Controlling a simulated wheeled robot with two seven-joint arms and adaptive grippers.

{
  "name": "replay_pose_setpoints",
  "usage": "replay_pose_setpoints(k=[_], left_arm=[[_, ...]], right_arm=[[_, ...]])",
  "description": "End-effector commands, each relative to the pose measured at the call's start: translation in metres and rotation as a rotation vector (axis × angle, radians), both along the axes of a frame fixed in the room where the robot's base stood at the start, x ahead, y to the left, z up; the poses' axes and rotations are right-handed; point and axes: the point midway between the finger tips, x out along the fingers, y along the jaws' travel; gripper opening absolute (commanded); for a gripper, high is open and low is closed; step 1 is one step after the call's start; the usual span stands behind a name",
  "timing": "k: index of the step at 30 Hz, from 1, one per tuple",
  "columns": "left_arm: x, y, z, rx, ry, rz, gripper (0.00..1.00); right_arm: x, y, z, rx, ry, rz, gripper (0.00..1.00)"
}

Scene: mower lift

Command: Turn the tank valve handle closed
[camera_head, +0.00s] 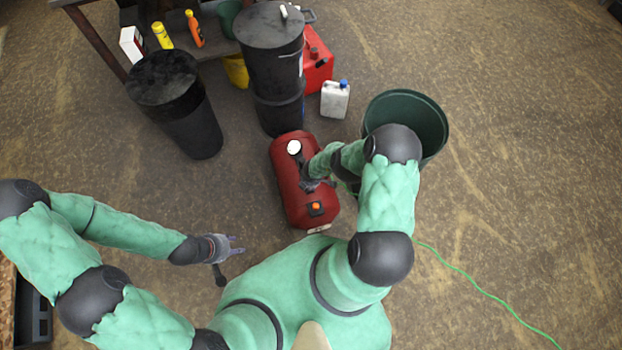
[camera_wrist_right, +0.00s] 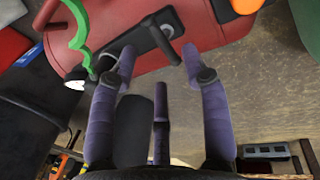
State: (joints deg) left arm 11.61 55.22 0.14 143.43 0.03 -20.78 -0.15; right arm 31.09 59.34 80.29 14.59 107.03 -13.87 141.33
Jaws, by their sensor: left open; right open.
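The red tank (camera_head: 290,203) lies on the floor in the middle of the head view, with a white round part (camera_head: 294,147) and an orange knob (camera_head: 316,206) on it. In the right wrist view the tank (camera_wrist_right: 215,25) fills the top, with a black plate and lever (camera_wrist_right: 160,40) and a bright green curved piece (camera_wrist_right: 80,38). I cannot tell which part is the valve handle. My right gripper (camera_wrist_right: 159,66) is open and empty, its purple fingers close to the black lever; contact is unclear. My left gripper (camera_head: 232,245) is open and empty, left of the tank.
A dark bin (camera_head: 178,110), a black lidded barrel (camera_head: 272,70), a red can (camera_head: 318,62) and a white jug (camera_head: 335,99) stand behind the tank. A green bin (camera_head: 425,108) stands to its right. A green cable (camera_head: 480,288) crosses otherwise free floor at right.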

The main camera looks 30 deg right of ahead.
Motion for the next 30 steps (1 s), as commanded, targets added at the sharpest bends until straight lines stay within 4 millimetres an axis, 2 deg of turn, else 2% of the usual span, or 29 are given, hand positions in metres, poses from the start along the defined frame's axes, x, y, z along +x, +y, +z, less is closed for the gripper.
replay_pose_setpoints(k=[18,30], left_arm=[[0.0,0.0,0.0,0.0,0.0,0.0,0.42],[0.0,0.0,0.0,0.0,0.0,0.0,0.42]], right_arm=[[-0.011,0.003,0.057,0.0,0.0,0.001,0.47],[-0.014,0.004,0.068,0.0,0.001,0.0,0.47]])
